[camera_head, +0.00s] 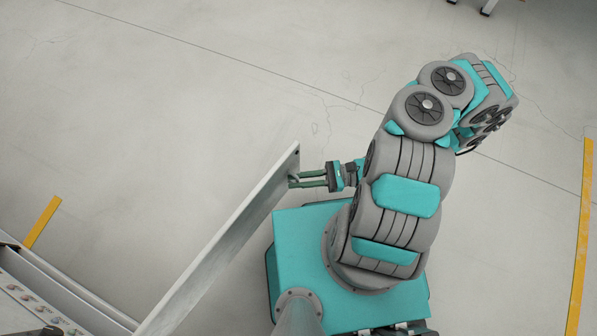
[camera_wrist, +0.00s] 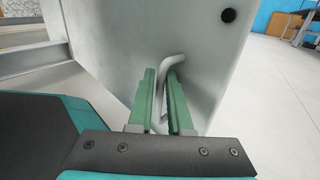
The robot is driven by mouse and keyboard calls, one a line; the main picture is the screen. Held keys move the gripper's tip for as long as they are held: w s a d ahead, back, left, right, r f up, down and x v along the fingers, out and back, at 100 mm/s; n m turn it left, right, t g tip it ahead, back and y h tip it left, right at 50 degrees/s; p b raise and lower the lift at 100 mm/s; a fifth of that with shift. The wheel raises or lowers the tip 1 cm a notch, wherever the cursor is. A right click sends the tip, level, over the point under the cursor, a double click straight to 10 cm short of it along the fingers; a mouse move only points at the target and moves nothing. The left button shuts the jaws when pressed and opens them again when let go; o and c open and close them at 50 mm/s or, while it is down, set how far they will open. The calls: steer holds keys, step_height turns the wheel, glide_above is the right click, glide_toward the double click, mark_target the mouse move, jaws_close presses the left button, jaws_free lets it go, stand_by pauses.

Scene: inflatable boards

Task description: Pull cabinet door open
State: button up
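The cabinet door (camera_head: 225,240) is a pale grey panel standing wide open, swung out from the cabinet (camera_head: 75,300) at the lower left. In the wrist view the door's face (camera_wrist: 110,50) fills the middle, with a bent metal handle (camera_wrist: 174,62) on it. My gripper (camera_head: 296,181) is at the door's free edge. In the wrist view its green fingers (camera_wrist: 164,85) stand on either side of the handle, close against it. The lower part of the handle is partly hidden between the fingers.
The cabinet's open front shows at the left of the wrist view (camera_wrist: 30,65). Yellow floor strips lie at the left (camera_head: 42,222) and right (camera_head: 582,240). The grey floor (camera_head: 200,130) beyond the door is clear. A blue wall and a desk are far off at the right.

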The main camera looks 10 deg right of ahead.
steer(key=o, duration=0.4)
steer(key=shift+w, duration=0.1)
steer(key=shift+d+p, duration=0.35)
steer(key=shift+d, duration=3.6)
steer(key=w+a+r+n+g+h, duration=0.15)
steer(key=r+n+g+h, duration=0.35)
steer(key=r, duration=0.5)
steer(key=w+a+r+n+g+h, duration=0.1)
steer(key=w+r+n+g+h, duration=0.15)
steer(key=r+n, duration=0.65)
steer(key=s+d+r+n+t+h, duration=0.1)
steer(key=s+r+t+h, duration=0.1)
steer(key=r, duration=0.3)
steer(key=s+d+r+n+t+h, duration=0.1)
steer(key=s+d+r+h, duration=0.1)
steer(key=s+r+h, duration=0.3)
steer(key=s+d+r+n+t+h, duration=0.2)
steer(key=s+r+h, duration=0.1)
steer(key=s+r, duration=0.1)
steer(key=shift+s+d+r+t+h, duration=0.1)
steer(key=shift+r+t+h, duration=0.1)
steer(key=shift+r, duration=0.25)
steer(key=shift+d+r+t+h, duration=0.1)
steer(key=shift+r+t, duration=0.05)
steer(key=shift+r, duration=0.25)
